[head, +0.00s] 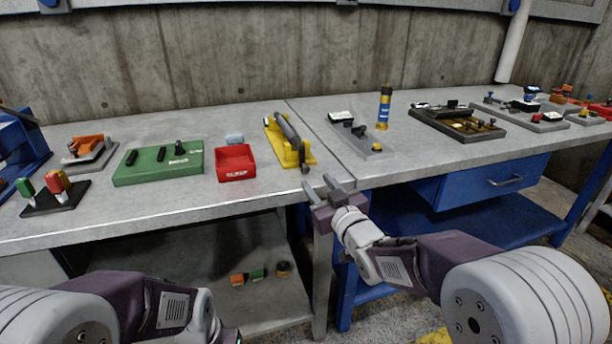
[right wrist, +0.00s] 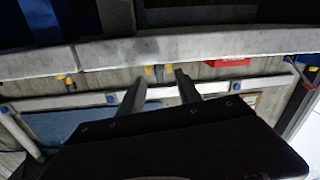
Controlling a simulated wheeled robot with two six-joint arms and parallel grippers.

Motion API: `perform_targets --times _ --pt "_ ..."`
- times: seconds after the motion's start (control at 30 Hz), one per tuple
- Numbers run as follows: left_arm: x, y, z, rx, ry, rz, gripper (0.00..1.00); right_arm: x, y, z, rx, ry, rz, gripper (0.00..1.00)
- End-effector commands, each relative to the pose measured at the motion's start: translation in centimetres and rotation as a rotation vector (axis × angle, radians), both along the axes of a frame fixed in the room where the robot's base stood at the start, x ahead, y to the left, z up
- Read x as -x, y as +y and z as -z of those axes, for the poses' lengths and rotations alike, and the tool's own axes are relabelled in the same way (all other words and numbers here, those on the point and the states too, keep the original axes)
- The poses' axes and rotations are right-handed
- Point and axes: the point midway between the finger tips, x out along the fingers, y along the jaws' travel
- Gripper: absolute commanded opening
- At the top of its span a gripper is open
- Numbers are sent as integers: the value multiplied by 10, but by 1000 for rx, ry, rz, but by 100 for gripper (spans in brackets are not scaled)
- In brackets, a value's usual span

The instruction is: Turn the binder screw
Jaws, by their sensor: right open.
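No part is clearly marked as the binder screw, and I cannot tell for sure which one it is. A yellow stand (head: 299,155) with a long dark tool (head: 290,132) lying along it is the nearest item to my right gripper (head: 323,188). That gripper is open and empty at the bench's front edge, apart from the stand and a little below it in the head view. In the right wrist view, its two fingers (right wrist: 160,88) are spread with nothing between them. My left arm shows at the lower left of the head view, but its gripper is out of frame.
A red bin (head: 236,166) and a green board (head: 158,163) are left of the stand. A blue drawer (head: 495,183) hangs below.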

Motion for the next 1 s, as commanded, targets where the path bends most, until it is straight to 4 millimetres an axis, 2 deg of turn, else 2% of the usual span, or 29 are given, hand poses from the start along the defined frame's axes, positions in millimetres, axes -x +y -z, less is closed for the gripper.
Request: perform_targets --times 0.2,0.4,0.73,0.77,0.9,1.0 --pt "0 0 8 0 0 0 36 -42 17 3 0 0 0 41" --pt "0 0 12 0 0 0 36 -70 29 2 -1 1 0 41" --pt "0 0 12 0 0 0 36 -77 31 1 -1 1 0 41" --pt "0 0 12 0 0 0 36 -77 31 1 -1 1 0 38" --pt "0 0 12 0 0 0 36 -77 31 1 -1 1 0 0" --pt "0 0 12 0 0 0 36 -77 31 1 0 1 0 0"
